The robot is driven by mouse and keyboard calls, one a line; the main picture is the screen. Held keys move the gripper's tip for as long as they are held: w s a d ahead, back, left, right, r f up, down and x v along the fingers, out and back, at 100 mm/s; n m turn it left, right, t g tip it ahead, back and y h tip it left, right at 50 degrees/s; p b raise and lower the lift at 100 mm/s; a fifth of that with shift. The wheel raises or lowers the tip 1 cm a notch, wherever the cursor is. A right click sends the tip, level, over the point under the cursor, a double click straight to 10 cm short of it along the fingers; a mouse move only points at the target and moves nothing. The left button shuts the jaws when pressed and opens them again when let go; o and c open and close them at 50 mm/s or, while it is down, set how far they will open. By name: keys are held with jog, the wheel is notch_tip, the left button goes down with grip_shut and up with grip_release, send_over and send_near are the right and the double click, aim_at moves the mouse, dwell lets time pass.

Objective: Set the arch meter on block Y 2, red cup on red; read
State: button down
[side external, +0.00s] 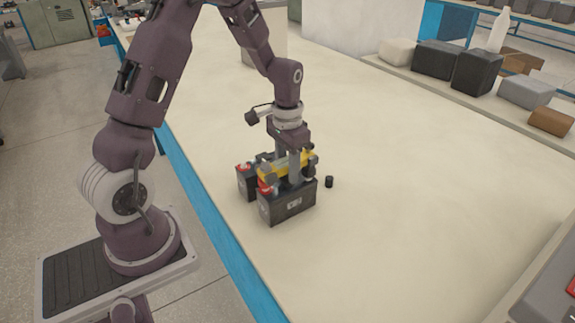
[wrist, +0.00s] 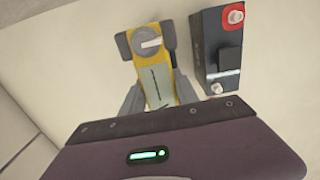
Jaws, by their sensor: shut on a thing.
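The yellow arch meter (side external: 300,162) is gripped in my gripper (side external: 287,172) over the nearer dark battery block (side external: 290,204). A red cup (side external: 264,186) hangs at the meter's left end, by that block's left end. Whether the cups touch the terminals I cannot tell. I cannot read which block is Y 2.
A small black cap (side external: 329,182) lies on the pale table right of the blocks. The table (side external: 400,230) is clear to the right. Several boxes and a white bottle (side external: 498,30) stand on a ledge at the far right.

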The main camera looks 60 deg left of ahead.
aim_at(287, 161)
jog(key=shift+f, duration=0.75)
jog(key=c, duration=0.8)
grip_release()
jog(key=shift+c, duration=0.2)
notch_tip(287, 161, up, 7)
jog(key=shift+r, duration=0.1)
jog(key=s+d+r+t, duration=0.3)
jog(key=s+d+r, duration=0.5)
jog(key=r, duration=0.4)
jog(key=s+d+r+t, duration=0.1)
jog(key=s+d, duration=0.1)
jog(key=s, duration=0.4)
jog(key=s+d+r+t, duration=0.1)
jog(key=s+d+r, duration=0.1)
jog(key=s, duration=0.4)
jog(key=shift+s+d+t, duration=0.15)
jog(key=shift+d+t, duration=0.15)
jog(key=shift+d, duration=0.15)
